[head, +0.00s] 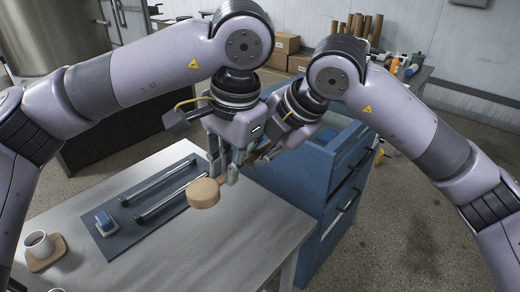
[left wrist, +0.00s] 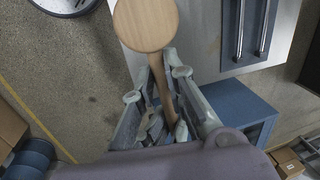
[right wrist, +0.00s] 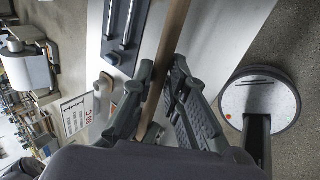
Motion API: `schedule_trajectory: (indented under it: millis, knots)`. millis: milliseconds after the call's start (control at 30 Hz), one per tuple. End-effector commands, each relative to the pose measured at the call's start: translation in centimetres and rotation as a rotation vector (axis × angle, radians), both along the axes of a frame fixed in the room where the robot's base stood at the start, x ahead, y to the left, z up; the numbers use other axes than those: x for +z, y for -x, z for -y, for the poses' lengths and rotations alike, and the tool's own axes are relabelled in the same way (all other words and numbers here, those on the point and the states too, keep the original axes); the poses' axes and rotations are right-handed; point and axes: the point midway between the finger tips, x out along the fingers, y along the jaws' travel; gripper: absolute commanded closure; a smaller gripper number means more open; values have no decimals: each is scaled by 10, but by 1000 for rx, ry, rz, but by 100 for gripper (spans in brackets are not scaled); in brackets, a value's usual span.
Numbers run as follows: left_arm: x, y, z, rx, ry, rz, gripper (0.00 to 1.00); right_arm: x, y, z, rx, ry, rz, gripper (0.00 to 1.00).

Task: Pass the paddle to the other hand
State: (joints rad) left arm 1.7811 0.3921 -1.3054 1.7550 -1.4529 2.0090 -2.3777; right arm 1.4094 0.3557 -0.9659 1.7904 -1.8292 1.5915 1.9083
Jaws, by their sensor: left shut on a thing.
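The wooden paddle (head: 204,193) has a round flat head and a straight handle. It is held above the table, with its head toward the lower left in the head view. My left gripper (head: 226,164) is shut on its handle, close behind the head; the left wrist view shows the handle (left wrist: 157,80) between the fingers. My right gripper (head: 262,156) is beside the left one, farther along the handle. In the right wrist view the handle (right wrist: 168,45) runs between its spread fingers, nearer the left finger. The handle's far end is hidden.
The table (head: 215,250) carries a dark mat (head: 125,232) with two metal bars (head: 165,198) and a blue block (head: 105,222). A cup (head: 38,243) stands on a wooden coaster at the left. A blue drawer cabinet (head: 335,215) stands right of the table.

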Motion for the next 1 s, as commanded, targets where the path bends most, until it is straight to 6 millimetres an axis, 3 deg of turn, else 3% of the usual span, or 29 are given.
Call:
schedule_trajectory:
  millis: [167, 367, 400, 733, 1000]
  knots:
    - [0, 0, -1, 3, -1, 2, 100, 0, 0, 0, 0, 2, -1, 100]
    - [0, -1, -1, 4, -2, 2, 100, 0, 0, 1, 1, 3, -1, 100]
    - [0, -1, -1, 4, -2, 2, 87, 0, 0, 1, 1, 3, -1, 100]
    - [0, -1, -1, 3, -1, 2, 65, 0, 0, 1, 0, 2, -1, 100]
    - [0, 0, 0, 2, -1, 1, 64, 0, 0, 0, 0, 1, -1, 100]
